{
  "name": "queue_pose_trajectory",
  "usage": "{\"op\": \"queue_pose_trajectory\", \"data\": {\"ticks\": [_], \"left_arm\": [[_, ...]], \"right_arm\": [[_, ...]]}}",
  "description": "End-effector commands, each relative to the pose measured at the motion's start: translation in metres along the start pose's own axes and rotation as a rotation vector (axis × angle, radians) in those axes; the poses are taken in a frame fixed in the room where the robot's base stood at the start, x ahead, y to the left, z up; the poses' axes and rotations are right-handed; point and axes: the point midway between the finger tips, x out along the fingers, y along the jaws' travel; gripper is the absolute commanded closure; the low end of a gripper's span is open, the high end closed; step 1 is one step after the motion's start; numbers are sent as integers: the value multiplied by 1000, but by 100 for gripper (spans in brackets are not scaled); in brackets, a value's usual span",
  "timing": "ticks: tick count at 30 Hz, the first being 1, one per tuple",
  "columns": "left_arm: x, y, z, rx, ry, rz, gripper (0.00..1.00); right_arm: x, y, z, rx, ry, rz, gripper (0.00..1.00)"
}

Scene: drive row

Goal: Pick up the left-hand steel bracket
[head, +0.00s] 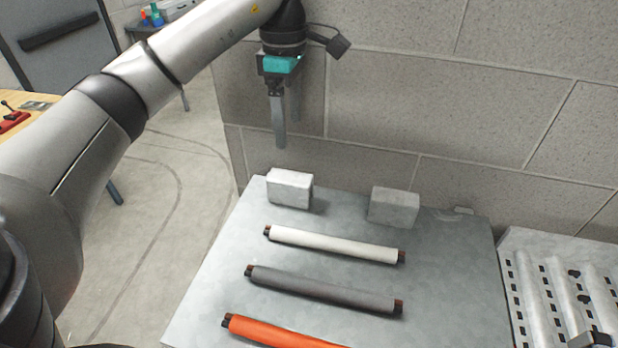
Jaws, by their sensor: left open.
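Two pale grey, box-shaped pieces stand at the back of the grey table, and I take them for the steel brackets. The left-hand steel bracket (290,189) is near the table's back left corner. The other bracket (394,207) stands apart to its right. My left gripper (287,132) points down, open and empty, with its fingertips above the left-hand bracket in the picture and not touching it. My right gripper is not in view.
On the table (215,285) lie a white roller (333,244), a dark grey roller (323,290) and an orange roller (280,333). A block wall (450,110) rises behind. A slotted metal surface (560,290) is at the right. Open floor (170,200) lies left.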

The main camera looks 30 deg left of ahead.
Motion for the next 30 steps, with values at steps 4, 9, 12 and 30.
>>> {"op": "queue_pose_trajectory", "data": {"ticks": [4, 9, 12, 30], "left_arm": [[25, -1, 1, 1, -2, -7, 12], [50, -1, 1, 1, -1, -7, 12], [66, -1, 0, 0, 0, -6, 12], [128, 3, 0, 0, -2, -6, 12]], "right_arm": [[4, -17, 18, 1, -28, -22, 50], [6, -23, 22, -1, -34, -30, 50], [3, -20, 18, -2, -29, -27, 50], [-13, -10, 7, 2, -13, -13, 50]]}}
